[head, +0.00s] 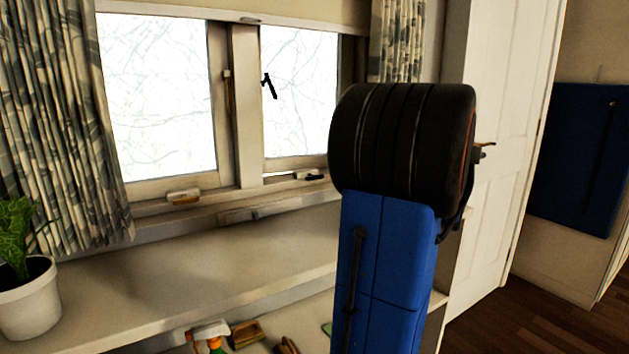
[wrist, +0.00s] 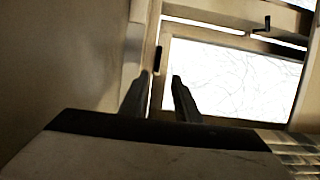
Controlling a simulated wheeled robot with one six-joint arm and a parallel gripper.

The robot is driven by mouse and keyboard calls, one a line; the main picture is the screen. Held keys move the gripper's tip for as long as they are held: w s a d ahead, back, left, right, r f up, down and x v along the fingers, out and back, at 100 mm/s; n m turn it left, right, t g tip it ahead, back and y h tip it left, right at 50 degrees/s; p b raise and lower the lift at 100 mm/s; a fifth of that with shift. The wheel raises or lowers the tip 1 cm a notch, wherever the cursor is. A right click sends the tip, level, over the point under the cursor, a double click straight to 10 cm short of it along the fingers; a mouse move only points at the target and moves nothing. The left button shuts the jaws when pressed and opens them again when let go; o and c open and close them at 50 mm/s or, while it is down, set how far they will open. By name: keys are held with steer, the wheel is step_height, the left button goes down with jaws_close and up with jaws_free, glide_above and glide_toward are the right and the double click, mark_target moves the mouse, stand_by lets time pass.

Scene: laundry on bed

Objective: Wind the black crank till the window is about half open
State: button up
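The black crank (head: 315,177) sits on a pale housing on the sill under the right-hand window (head: 297,95). In the wrist view a small dark upright piece, which looks like the crank (wrist: 158,60), shows just beyond my fingertips. My gripper (wrist: 161,78) is open, with its two dark fingers apart and nothing seen held between them. It points toward that piece, and I cannot tell the distance. In the head view my gripper is hidden behind my arm. The right window pane also shows in the wrist view (wrist: 235,82). How far it stands open is unclear.
A black window handle (head: 269,85) shows against the right pane. A second, brown-topped fitting (head: 183,197) is on the left sill. Curtains hang at both sides. A potted plant (head: 28,290) stands on the ledge (head: 190,265), whose middle is clear. A white door is at right.

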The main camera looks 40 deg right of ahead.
mark_target(317, 178)
steer(key=shift+s+d+f+n+y, duration=0.2)
steer(key=shift+s+d+n+y, duration=0.1)
steer(key=shift+d+y, duration=0.3)
steer(key=w+a, duration=0.1)
steer(key=w, duration=1)
steer(key=w+a, duration=0.1)
steer(key=w, duration=0.5)
steer(key=shift+a, duration=0.35)
jaws_close()
